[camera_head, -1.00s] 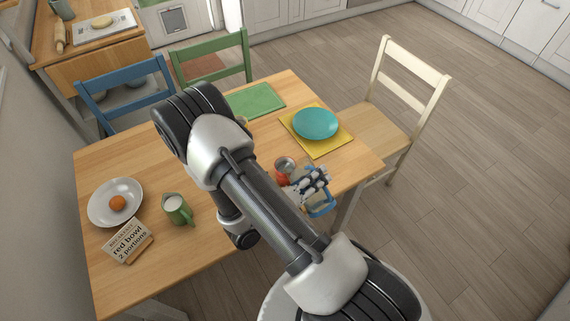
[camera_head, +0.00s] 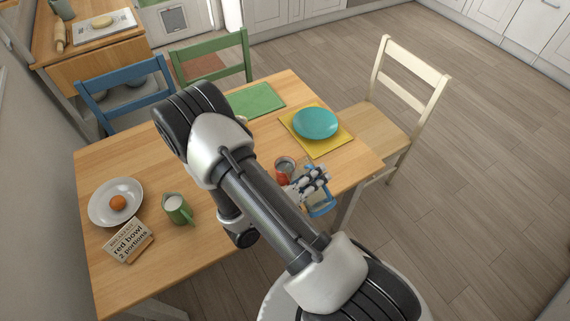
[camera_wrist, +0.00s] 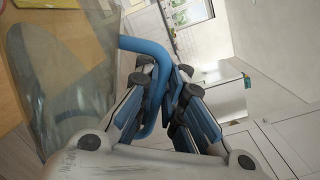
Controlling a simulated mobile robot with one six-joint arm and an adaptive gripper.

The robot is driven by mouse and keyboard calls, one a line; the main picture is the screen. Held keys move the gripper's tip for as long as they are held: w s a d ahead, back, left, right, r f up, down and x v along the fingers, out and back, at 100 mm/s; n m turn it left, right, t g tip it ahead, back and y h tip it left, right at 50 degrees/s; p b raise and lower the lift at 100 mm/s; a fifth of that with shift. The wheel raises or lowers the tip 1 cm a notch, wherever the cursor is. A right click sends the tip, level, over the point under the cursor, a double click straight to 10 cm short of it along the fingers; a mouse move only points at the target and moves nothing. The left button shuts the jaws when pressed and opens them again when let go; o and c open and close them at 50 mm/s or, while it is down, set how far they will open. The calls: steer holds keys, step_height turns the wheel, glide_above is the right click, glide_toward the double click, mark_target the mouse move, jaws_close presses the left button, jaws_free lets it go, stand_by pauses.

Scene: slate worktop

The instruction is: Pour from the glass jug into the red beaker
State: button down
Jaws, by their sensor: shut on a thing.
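My gripper (camera_head: 311,184) is shut on the blue handle (camera_head: 322,207) of the glass jug, at the table's front right edge. In the wrist view the handle (camera_wrist: 151,46) runs down between the fingers of my gripper (camera_wrist: 168,98). The clear jug body (camera_wrist: 62,88) fills the left side there and looks tilted; I cannot make out its contents. The red beaker (camera_head: 282,180) shows only as a small red patch beside my forearm, left of my gripper; the rest is hidden. I cannot tell whether the jug's lip is over it.
A round grey, glass-like rim (camera_head: 285,164) shows just behind the red patch. A teal plate (camera_head: 316,123) lies on a yellow mat (camera_head: 325,150). A green jug (camera_head: 177,209), a white plate (camera_head: 101,212) and a card (camera_head: 128,240) are at left. A cream chair (camera_head: 405,95) stands right.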

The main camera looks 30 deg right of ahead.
mark_target(333, 206)
steer(key=s+f+m+b, duration=0.1)
steer(key=m+b, duration=0.1)
steer(key=s+f+m+b, duration=0.1)
steer(key=f+m+b, duration=0.1)
steer(key=shift+s+d+m, duration=0.2)
steer(key=shift+s+m, duration=0.1)
steer(key=shift+s, duration=0.1)
steer(key=shift+s+r+m, duration=0.2)
steer(key=shift+m, duration=0.1)
steer(key=shift+s+d+f+m+b, duration=0.1)
steer(key=shift+s+f+m+b, duration=0.45)
steer(key=shift+m+b, duration=0.05)
steer(key=f+m+b, duration=0.1)
steer(key=s+f+m+b, duration=0.1)
steer(key=b, duration=0.1)
steer(key=shift+s+d+f, duration=0.1)
steer(key=shift+s+d, duration=0.05)
steer(key=shift+s, duration=0.1)
steer(key=shift+s+f+m, duration=0.25)
steer(key=shift+f+m, duration=0.2)
steer(key=shift+m, duration=0.25)
steer(key=shift+s+f+m, duration=0.25)
steer(key=shift+f+m, duration=0.2)
steer(key=shift+m, duration=0.25)
